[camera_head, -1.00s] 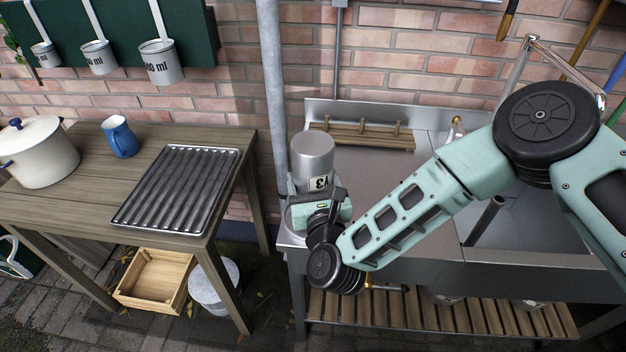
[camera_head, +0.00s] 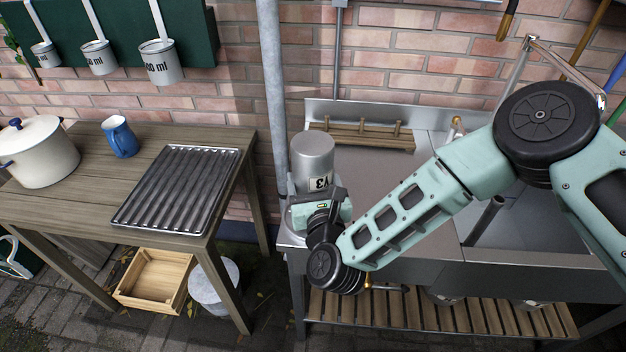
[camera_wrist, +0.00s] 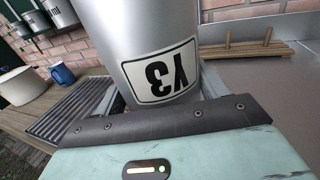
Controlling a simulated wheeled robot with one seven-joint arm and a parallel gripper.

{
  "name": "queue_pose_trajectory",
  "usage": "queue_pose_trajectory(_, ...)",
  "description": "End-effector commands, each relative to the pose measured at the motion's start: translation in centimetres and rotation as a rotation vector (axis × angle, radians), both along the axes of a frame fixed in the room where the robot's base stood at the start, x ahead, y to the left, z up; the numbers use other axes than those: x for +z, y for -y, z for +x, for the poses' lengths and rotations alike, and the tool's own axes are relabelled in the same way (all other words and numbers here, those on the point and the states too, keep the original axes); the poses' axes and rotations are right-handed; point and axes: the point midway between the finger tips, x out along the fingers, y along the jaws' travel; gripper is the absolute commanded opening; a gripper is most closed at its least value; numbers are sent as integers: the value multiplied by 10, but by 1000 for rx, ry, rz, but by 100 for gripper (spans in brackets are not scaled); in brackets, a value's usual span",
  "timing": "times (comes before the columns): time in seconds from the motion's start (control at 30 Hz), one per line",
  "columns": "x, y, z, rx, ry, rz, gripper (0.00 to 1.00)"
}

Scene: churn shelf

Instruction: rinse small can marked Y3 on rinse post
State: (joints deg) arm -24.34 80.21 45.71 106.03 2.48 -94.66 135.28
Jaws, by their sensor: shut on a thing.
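The small can (camera_head: 313,160) is a silver metal can with a Y3 label that reads upside down, so the can is inverted with its closed end up. My gripper (camera_head: 319,199) is shut on it at the left end of the steel sink unit. The can (camera_wrist: 158,40) also fills the middle of the wrist view, with the label just above my gripper (camera_wrist: 160,122). The can's lower end is hidden behind my gripper. The rinse post is not visible, and I cannot tell whether the can rests on it.
A wooden rack (camera_head: 362,135) lies at the back of the steel counter (camera_head: 375,175). A ribbed tray (camera_head: 178,188), blue jug (camera_head: 120,137) and white pot (camera_head: 40,152) stand on the wooden table at left. A grey pipe (camera_head: 272,90) rises close behind the can.

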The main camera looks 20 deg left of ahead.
Motion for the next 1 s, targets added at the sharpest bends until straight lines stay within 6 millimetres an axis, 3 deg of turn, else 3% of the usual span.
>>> queue_pose_trajectory(0.27, 0, 0, 0, 1, -2, -2, 45)
queue_pose_trajectory(1.0, 44, 0, 0, 0, 1, 1, 45)
